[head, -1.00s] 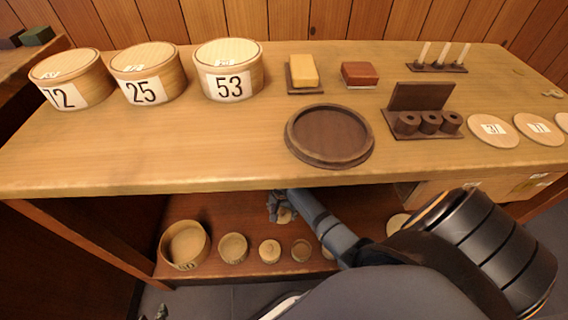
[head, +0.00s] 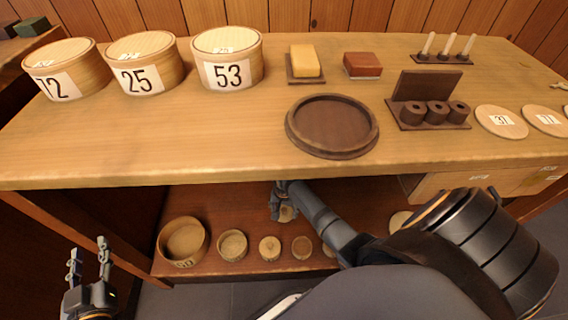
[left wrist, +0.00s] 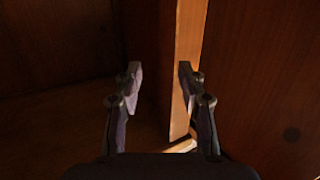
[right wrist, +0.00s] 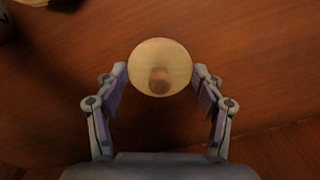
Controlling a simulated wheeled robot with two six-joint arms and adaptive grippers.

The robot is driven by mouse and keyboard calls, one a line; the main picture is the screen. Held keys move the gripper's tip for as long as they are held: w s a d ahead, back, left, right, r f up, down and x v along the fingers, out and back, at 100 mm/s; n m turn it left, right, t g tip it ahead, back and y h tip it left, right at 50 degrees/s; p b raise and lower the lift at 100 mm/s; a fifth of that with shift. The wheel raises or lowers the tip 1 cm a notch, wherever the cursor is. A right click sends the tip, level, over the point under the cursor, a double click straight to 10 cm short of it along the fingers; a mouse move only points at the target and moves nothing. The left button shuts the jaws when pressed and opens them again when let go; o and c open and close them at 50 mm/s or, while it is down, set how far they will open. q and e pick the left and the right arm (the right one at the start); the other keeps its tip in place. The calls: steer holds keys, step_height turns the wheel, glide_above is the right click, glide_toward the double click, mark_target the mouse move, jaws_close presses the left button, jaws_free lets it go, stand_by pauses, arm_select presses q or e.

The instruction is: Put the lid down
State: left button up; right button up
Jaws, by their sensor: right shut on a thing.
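The lid (right wrist: 172,54) is a small round pale wooden disc with a darker knob in its middle. My right gripper (right wrist: 160,74) is shut on it, with one finger at each side of its rim. In the head view my right gripper (head: 282,204) is under the tabletop, over the lower shelf (head: 335,190), and the lid (head: 287,214) shows partly below it. I cannot tell whether the lid touches the shelf. My left gripper (head: 89,254) is open and empty at the lower left; in its wrist view (left wrist: 160,75) nothing is between the fingers.
The lower shelf holds a large open round box (head: 183,242) and smaller round pieces (head: 232,245), (head: 270,248), (head: 302,247) in a row along its front. The tabletop (head: 200,135) above carries numbered boxes (head: 230,72), a dark round tray (head: 332,126) and a spool rack (head: 425,88).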

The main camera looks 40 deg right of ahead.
arm_select(q)
steer(key=r, duration=0.1)
steer(key=r+t, duration=0.1)
steer(key=r, duration=0.1)
steer(key=r+t, duration=0.1)
steer(key=shift+w+r, duration=0.35)
steer(key=shift+w, duration=0.05)
arm_select(e)
steer(key=shift+f, duration=0.45)
steer(key=shift+f, duration=0.1)
steer(key=o, duration=0.9)
